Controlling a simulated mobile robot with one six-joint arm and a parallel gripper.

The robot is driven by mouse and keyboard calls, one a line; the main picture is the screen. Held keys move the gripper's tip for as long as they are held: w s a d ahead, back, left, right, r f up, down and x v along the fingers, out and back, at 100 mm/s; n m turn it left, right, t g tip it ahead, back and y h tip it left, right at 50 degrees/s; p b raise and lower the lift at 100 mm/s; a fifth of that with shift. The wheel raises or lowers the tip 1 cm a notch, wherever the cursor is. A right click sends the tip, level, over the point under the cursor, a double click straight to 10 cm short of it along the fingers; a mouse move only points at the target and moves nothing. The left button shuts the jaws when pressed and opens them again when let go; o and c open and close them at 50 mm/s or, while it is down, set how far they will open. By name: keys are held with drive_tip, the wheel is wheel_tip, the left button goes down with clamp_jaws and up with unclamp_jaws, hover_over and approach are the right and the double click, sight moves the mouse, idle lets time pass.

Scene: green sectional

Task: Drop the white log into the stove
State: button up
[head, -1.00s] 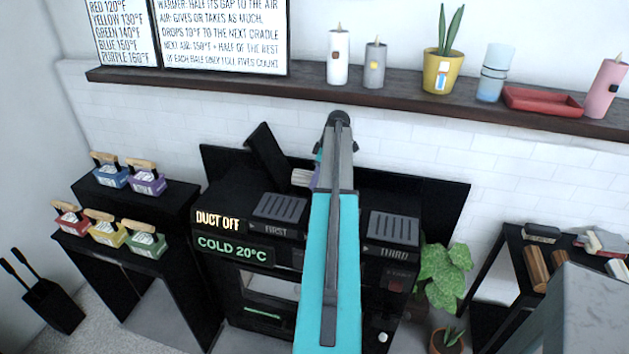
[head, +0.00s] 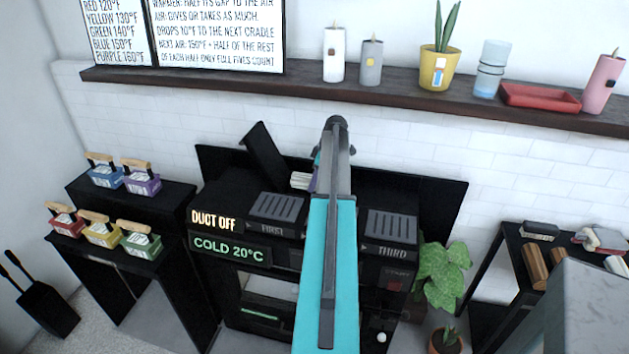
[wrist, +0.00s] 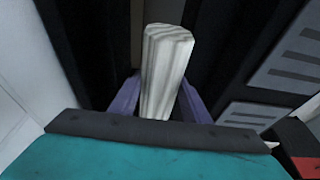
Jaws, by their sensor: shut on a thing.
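The white log (wrist: 166,65) stands between my gripper's purple fingers (wrist: 157,100) in the wrist view, with its pale grained end up toward the camera. My gripper is shut on it. In the head view, a bit of the white log (head: 301,180) shows left of my gripper (head: 316,180), above the top of the black stove (head: 228,203). A black lid (head: 265,155) stands tilted up at the back left of the stove top. My arm hides the middle of the stove and most of the gripper. In the wrist view, dark walls flank the log; I cannot tell how deep it sits.
Vented plates marked FIRST (head: 279,207) and THIRD (head: 392,226) lie on the stove top. A wall shelf (head: 420,98) with candles and a plant runs behind. Colored handled blocks (head: 101,230) stand on a left rack. Logs (head: 535,266) lie on a right rack beside a potted plant (head: 440,272).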

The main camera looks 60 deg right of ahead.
drive_tip(key=o, duration=1.4)
drive_tip(key=shift+r, duration=0.15)
drive_tip(key=shift+s+d+r, duration=0.1)
drive_tip(key=shift+s+r, duration=0.15)
drive_tip(key=shift+r, duration=0.25)
drive_tip(key=v, duration=0.2)
drive_tip(key=b+v, duration=0.1)
drive_tip(key=shift+s+d+r+b, duration=0.1)
drive_tip(key=shift+s+r+b, duration=0.2)
drive_tip(key=shift+s, duration=0.15)
drive_tip(key=shift+s+d+b, duration=0.35)
drive_tip(key=shift+s+d, duration=0.2)
drive_tip(key=shift+s, duration=1.25)
drive_tip(key=shift+s+d+b, duration=0.3)
drive_tip(key=shift+s+d, duration=0.25)
drive_tip(key=shift+s, duration=1.2)
drive_tip(key=shift+s+d+b, duration=0.35)
drive_tip(key=shift+s+d, duration=0.2)
drive_tip(key=shift+s, duration=1.25)
drive_tip(key=shift+s, duration=0.1)
